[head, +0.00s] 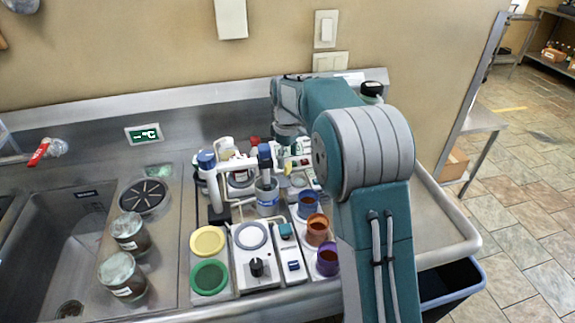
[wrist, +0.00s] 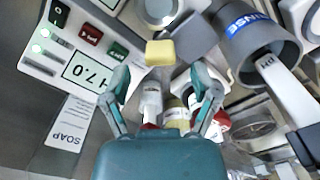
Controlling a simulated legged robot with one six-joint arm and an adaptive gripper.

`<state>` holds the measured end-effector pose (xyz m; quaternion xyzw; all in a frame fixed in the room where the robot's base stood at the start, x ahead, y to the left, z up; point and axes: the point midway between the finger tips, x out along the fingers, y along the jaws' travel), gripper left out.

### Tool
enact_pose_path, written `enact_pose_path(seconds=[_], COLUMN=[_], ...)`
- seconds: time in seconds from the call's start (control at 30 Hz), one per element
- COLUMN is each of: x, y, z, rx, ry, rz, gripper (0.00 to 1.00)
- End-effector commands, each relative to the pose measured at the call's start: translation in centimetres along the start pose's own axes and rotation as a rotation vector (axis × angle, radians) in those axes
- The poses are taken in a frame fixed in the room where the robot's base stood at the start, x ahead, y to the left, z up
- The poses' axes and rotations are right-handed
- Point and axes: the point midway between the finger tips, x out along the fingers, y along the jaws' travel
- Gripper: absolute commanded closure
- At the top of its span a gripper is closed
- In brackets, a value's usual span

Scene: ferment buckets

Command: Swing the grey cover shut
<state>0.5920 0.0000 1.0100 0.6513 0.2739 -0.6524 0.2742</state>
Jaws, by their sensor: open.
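In the wrist view, a flat grey piece (wrist: 188,42), which looks like the grey cover, lies ahead of my gripper. A small yellow block (wrist: 160,53) is at its left edge. I cannot tell how far the cover is swung or where its hinge is. My gripper (wrist: 162,86) is open, its two fingers spread wide with nothing held between them. The fingertips look short of the grey piece and the yellow block. In the head view my arm hides much of this area, and the fingertips and cover cannot be made out.
A meter reading 17.0 (wrist: 88,70) is left of the grey piece; a RINSE cup (wrist: 255,45) is right. Small bottles (wrist: 172,108) stand beyond the fingers. In the head view, jars (head: 122,275), a green-lidded pot (head: 209,277) and coloured cups (head: 328,260) crowd the counter. A sink (head: 50,245) is left.

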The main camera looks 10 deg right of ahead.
Motion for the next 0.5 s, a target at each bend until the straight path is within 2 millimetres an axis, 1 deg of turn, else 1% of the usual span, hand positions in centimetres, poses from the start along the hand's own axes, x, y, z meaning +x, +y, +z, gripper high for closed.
enact_pose_path(seconds=[0.03, 0.1, 0.2, 0.3, 0.5], x=[0.9, 1.8, 2.5, 2.9, 2.9], y=[0.0, 0.0, 0.0, 0.0, 0.0], z=[0.0, 0.0, 0.0, 0.0, 0.0], rx=[0.0, 0.0, 0.0, 0.0, 0.0], ry=[-0.002, -0.002, -0.001, 0.0, 0.001], rz=[-0.002, -0.002, 0.0, 0.001, 0.001], gripper=[0.23, 0.23, 0.23, 0.23, 0.23])
